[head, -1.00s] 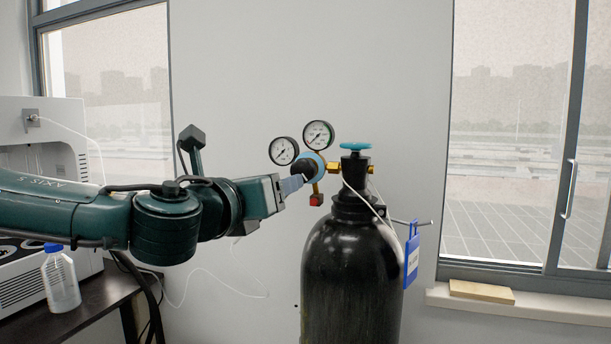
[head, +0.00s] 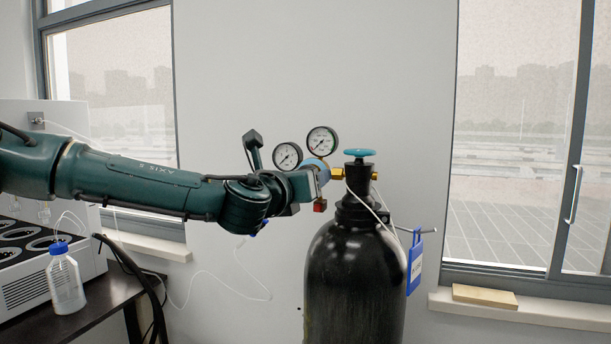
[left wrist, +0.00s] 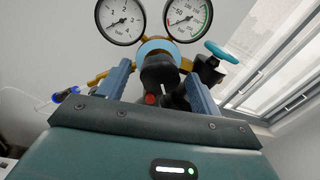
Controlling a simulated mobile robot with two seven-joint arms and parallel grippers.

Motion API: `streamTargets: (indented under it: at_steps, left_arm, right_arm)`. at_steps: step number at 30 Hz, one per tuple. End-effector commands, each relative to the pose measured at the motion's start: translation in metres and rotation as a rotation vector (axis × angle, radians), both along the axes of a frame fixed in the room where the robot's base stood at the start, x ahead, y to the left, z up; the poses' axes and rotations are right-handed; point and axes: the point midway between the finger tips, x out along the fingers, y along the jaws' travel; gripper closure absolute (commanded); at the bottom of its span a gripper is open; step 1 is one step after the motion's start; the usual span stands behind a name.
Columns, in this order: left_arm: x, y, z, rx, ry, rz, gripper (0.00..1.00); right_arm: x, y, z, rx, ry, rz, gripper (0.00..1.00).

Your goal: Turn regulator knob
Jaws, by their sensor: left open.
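The regulator's black knob (left wrist: 158,72) shows in the left wrist view, between the two blue-grey fingers of my left gripper (left wrist: 160,74). The fingers stand open on either side of it; I cannot tell whether they touch it. In the head view my left gripper (head: 318,180) is at the regulator and hides the knob. The regulator's light blue ring (head: 322,163) shows just behind. Two round dials, a left gauge (head: 287,156) and a right gauge (head: 322,141), sit above it. My right gripper is not in view.
The black gas cylinder (head: 352,270) stands below and right, topped by a teal handwheel (head: 359,153). A blue tag (head: 415,262) hangs on its right. A bottle with a blue cap (head: 65,280) stands on the dark table (head: 100,318) at left. A wooden block (head: 485,296) lies on the windowsill.

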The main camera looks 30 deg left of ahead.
Motion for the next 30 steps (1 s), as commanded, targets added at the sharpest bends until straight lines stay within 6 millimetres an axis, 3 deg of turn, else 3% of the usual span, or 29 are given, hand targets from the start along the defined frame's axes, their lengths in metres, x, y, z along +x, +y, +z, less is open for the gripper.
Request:
streamTargets:
  at_steps: [6,14,30]
  left_arm:
    - [0.0114,0.0016,-0.0003,-0.001,0.001,-0.001,0.36]
    - [0.0119,0.0017,-0.0003,-0.001,0.000,-0.001,0.36]
    - [0.0116,0.0015,-0.0002,-0.001,-0.001,-0.002,0.80]
  right_arm:
    - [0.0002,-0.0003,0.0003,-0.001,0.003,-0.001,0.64]
    - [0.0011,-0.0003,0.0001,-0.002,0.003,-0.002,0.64]
    - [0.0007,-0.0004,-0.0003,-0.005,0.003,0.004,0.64]
